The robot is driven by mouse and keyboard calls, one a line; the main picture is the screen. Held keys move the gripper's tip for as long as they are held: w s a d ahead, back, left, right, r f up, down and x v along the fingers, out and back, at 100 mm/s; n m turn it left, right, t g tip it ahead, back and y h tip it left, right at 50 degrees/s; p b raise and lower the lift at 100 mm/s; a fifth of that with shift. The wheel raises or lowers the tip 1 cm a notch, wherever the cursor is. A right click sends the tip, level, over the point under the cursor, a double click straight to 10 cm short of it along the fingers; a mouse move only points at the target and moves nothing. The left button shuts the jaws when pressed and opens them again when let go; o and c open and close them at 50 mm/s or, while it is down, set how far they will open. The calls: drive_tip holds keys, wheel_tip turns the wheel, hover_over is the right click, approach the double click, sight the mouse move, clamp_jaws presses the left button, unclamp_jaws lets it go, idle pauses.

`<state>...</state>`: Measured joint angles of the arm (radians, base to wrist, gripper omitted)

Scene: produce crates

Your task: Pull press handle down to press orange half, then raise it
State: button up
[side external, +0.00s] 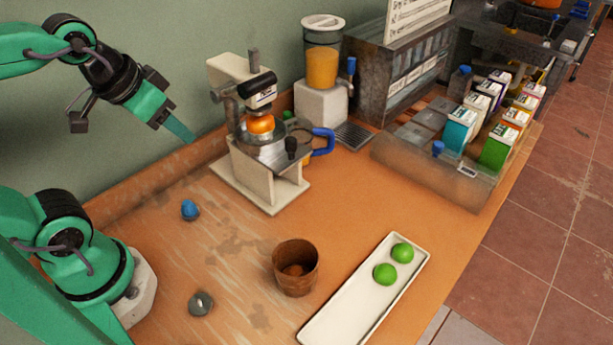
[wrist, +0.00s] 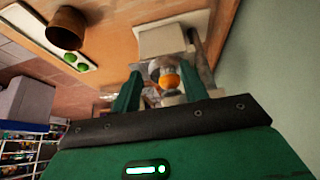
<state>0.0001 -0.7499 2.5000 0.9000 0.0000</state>
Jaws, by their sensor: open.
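The cream and grey press (side external: 225,75) stands against the wall at the back of the counter. An orange half (side external: 260,124) sits in it, under the upper part. A dark cylindrical grip (side external: 258,84), which looks like the press handle, is at the upper front, above the orange. My gripper (side external: 190,138) is left of the press, apart from it, with green fingers pointing down and right. In the wrist view my gripper (wrist: 162,82) is open and empty, and the orange half (wrist: 169,80) shows between the fingers, farther off. Contact with the handle is not seen.
A blue-handled jug (side external: 322,142) is right of the press, beside a juice dispenser (side external: 321,70). A brown cup (side external: 296,268), a white tray (side external: 335,305) with two limes, and a blue knob (side external: 189,209) are in front. The counter left of the press is mostly clear.

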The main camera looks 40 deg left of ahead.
idle(0.4)
drive_tip(key=shift+r, duration=0.1)
drive_tip(key=c, duration=0.6)
drive_tip(key=shift+w+d+r, duration=0.1)
drive_tip(key=shift+w+r, duration=0.05)
drive_tip(key=shift+r, duration=0.1)
drive_tip(key=c, duration=0.3)
drive_tip(key=shift+g+h, duration=0.4)
drive_tip(key=shift+g, duration=0.1)
drive_tip(key=w+d+r, duration=0.1)
drive_tip(key=r, duration=0.3)
drive_tip(key=w+d+r, duration=0.1)
drive_tip(key=d+r, duration=0.1)
drive_tip(key=r, duration=0.3)
drive_tip(key=w+d+r, duration=0.2)
drive_tip(key=r, duration=0.2)
drive_tip(key=shift+w+r, duration=0.1)
drive_tip(key=shift+r, duration=0.25)
clamp_jaws()
drive_tip(key=d+r+g, duration=0.1)
drive_tip(key=d+r, duration=0.4)
drive_tip(key=r, duration=0.6)
drive_tip(key=shift+w+d+r, duration=0.2)
drive_tip(key=shift+w+r, duration=0.1)
drive_tip(key=shift+w, duration=0.05)
